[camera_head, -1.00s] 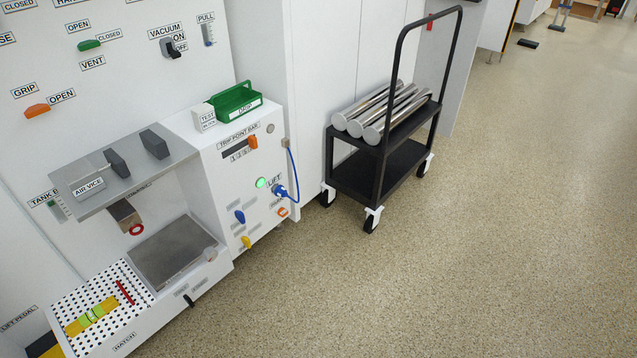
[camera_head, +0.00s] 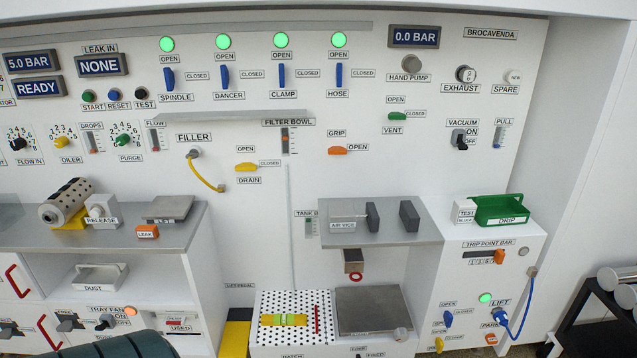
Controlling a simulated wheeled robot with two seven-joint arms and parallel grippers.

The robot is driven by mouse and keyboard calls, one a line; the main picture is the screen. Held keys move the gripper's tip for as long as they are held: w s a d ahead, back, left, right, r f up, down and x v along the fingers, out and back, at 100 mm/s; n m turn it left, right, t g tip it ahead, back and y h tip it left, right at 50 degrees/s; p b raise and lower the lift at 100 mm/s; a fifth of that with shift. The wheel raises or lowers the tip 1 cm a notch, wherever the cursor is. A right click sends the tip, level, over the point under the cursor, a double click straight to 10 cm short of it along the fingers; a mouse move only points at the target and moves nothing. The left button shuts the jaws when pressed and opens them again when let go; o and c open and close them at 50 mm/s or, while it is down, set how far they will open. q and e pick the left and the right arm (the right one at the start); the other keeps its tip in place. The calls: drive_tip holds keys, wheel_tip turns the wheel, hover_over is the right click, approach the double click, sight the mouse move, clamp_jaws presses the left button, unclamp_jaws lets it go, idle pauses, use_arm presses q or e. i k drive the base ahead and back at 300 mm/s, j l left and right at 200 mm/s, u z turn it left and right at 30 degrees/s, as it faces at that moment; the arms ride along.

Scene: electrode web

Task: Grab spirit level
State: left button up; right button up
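The spirit level (camera_head: 284,320) is a yellow bar with a bright green middle. It lies flat on a white perforated plate (camera_head: 262,301) at the lower middle of the head view. A thin red strip (camera_head: 317,319) lies on the same plate, just right of the level. Neither of my grippers shows in this view.
A grey plate (camera_head: 366,311) sits right of the perforated plate. Above it juts a grey shelf (camera_head: 385,236) with dark vice blocks. A green drip tray (camera_head: 503,210) stands further right, with a blue cable (camera_head: 525,310) below. A black cart (camera_head: 590,318) stands at the right edge.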

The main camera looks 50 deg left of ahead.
sight(276, 320)
drive_tip(key=u, duration=1.75)
drive_tip(key=i+l, duration=0.2)
drive_tip(key=i, duration=0.2)
drive_tip(key=i+l, duration=0.15)
drive_tip(key=i, duration=0.3)
drive_tip(key=i+l, duration=0.2)
drive_tip(key=i, duration=0.2)
drive_tip(key=i+l, duration=0.15)
drive_tip(key=i, duration=0.25)
